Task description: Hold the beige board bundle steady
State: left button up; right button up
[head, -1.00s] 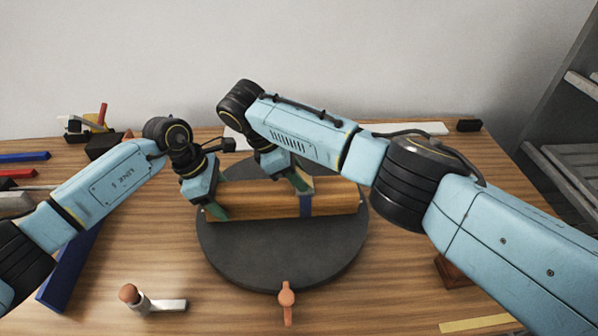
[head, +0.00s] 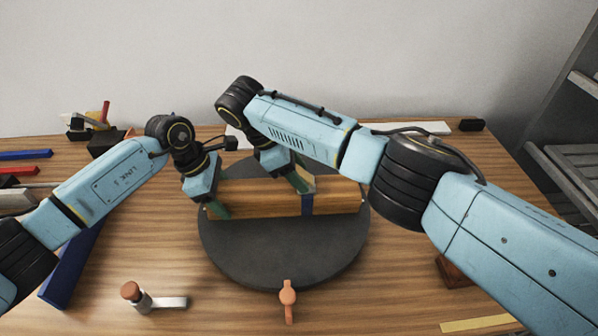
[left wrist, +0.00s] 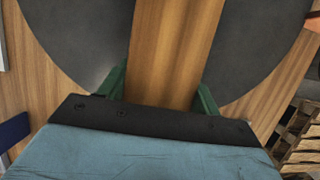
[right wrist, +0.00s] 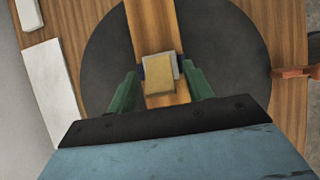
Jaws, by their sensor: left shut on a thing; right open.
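The beige board bundle (head: 260,203) lies across the dark round turntable (head: 285,262), with a blue band (head: 307,203) around it right of its middle. My left gripper (head: 217,209) is shut on the bundle's left end; in the left wrist view its green fingers stand on both sides of the bundle (left wrist: 172,45). My right gripper (head: 300,182) is open above the bundle near the band. In the right wrist view its fingers (right wrist: 160,92) straddle the bundle (right wrist: 152,25), with a small yellowish block (right wrist: 159,75) and a grey piece between them.
An orange lever (head: 288,298) sits at the turntable's front edge. A grey clamp-like tool with an orange-brown knob (head: 131,291) lies front left. A blue bar (head: 70,265) is at the left, partly behind my left arm. A metal shelf (head: 575,165) stands at the right.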

jog(key=v, duration=1.1)
jog(key=shift+r, duration=0.2)
jog(key=shift+a, duration=0.1)
jog(key=d+r+y, duration=0.1)
jog(key=d+y, duration=0.9)
jog(key=x, duration=1.2)
jog(key=shift+a+r, duration=0.15)
jog(key=shift+a, duration=0.1)
jog(key=shift+c, duration=0.3)
